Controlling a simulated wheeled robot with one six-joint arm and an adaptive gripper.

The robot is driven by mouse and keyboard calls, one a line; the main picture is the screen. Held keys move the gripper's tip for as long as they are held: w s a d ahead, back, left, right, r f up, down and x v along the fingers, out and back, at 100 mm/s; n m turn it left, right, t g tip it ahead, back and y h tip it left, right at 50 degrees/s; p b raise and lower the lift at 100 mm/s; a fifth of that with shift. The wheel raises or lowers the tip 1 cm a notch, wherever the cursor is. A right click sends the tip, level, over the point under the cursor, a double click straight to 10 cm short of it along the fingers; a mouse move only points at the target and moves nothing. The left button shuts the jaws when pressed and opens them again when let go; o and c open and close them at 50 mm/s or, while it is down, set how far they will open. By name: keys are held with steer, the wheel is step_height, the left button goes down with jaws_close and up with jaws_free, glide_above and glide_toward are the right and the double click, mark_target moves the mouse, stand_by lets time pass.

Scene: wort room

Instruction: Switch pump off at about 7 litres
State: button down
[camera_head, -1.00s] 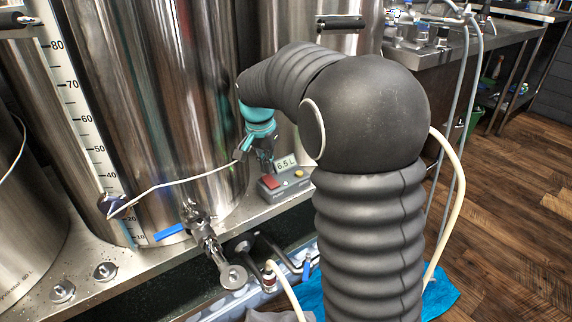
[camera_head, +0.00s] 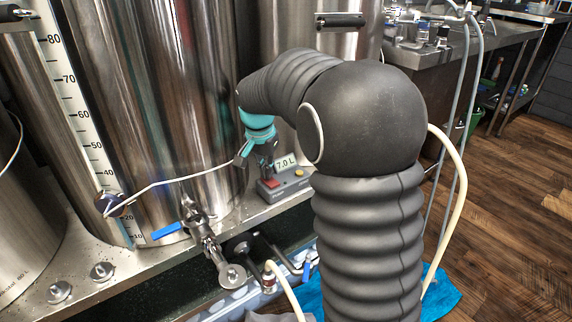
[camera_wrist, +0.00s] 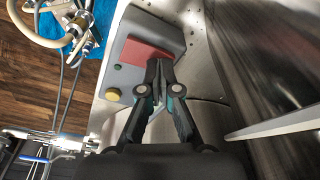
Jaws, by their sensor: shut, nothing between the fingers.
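The pump control box (camera_head: 288,186) is a small grey unit on the metal ledge, with a red button (camera_head: 271,183), a yellow button (camera_head: 299,172) and a display (camera_head: 286,162) that reads 7.0 L. My gripper (camera_head: 266,172) is shut and empty, fingers pointing down at the red button. In the wrist view my fingertips (camera_wrist: 160,70) lie over the edge of the large red button (camera_wrist: 148,52). Whether they touch or press it I cannot tell. The yellow button (camera_wrist: 113,94) is clear of the fingers.
A tall steel kettle (camera_head: 150,110) with a litre scale (camera_head: 75,100) stands behind and left of the box. A valve with a blue handle (camera_head: 167,231) and a cable to the kettle probe (camera_head: 110,204) are nearby. A pale hose (camera_head: 290,292) runs below the ledge.

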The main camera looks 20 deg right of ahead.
steer(key=shift+r, duration=0.1)
step_height(320, 180, up, 6)
steer(key=p, duration=0.5)
stand_by(0.5)
